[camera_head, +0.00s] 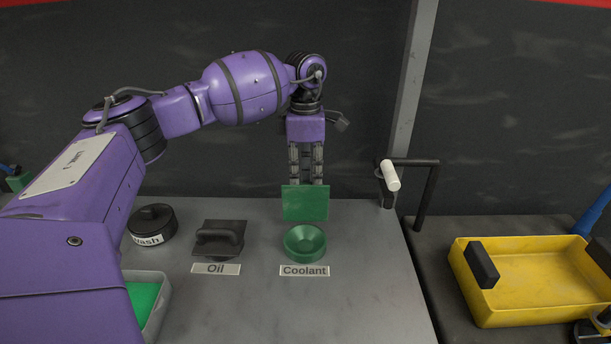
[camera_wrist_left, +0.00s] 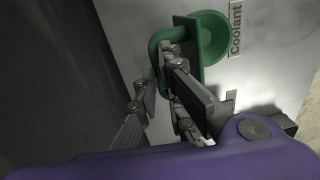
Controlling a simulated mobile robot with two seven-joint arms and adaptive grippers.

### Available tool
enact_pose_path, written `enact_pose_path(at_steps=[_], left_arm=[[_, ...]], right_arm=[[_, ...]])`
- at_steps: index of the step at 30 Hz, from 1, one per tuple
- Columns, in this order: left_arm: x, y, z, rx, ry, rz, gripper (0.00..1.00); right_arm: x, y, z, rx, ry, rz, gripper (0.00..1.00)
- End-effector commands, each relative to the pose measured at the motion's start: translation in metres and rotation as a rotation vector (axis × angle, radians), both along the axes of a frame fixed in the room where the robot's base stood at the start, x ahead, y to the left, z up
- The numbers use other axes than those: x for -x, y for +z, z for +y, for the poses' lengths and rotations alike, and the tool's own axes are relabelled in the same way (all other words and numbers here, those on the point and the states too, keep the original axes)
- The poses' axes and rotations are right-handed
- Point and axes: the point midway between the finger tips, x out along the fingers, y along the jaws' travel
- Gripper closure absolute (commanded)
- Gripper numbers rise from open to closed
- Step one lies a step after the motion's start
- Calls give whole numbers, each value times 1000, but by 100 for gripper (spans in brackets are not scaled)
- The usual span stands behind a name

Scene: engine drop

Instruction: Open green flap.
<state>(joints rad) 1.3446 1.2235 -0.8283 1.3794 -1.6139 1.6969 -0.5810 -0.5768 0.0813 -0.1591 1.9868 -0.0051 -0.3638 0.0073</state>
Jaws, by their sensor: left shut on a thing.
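The green flap (camera_head: 305,203) stands upright behind the round green coolant opening (camera_head: 305,243), so the opening is uncovered. The label "Coolant" lies in front of it. My left gripper (camera_head: 307,178) comes down from above, behind the flap's top edge. In the left wrist view, the flap (camera_wrist_left: 187,47) shows edge-on with its green handle loop (camera_wrist_left: 154,52), and the green opening (camera_wrist_left: 213,38) lies beyond it. My left gripper (camera_wrist_left: 165,78) is shut on the flap's handle there; the fingers partly hide the grip.
A dark oil cap (camera_head: 219,238) and a round black wash cap (camera_head: 152,224) are left of the opening. A black post with a white roll (camera_head: 391,175) stands at the right back. A yellow tray (camera_head: 530,285) is at right. The grey surface in front is clear.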

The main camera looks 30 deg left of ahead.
Motion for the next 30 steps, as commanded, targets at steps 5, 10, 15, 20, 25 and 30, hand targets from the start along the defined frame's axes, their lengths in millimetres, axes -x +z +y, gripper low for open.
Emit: enact_pose_path(at_steps=[5,10,15,20,25,30], left_arm=[[-3,-34,4,-13,-1,15,100],[-2,-33,3,-11,-2,14,83],[-2,-32,2,-10,-2,16,81],[-1,-32,1,-9,-3,17,81],[-1,-31,1,-9,-4,17,81],[-1,-31,1,-9,-4,17,81]], right_arm=[[6,-8,0,2,0,13,60],[2,-5,0,0,-2,5,60],[1,-4,0,0,-3,3,60],[1,-4,0,0,-3,3,60],[3,-6,0,0,-3,7,60],[4,-8,-1,0,-3,11,60]])
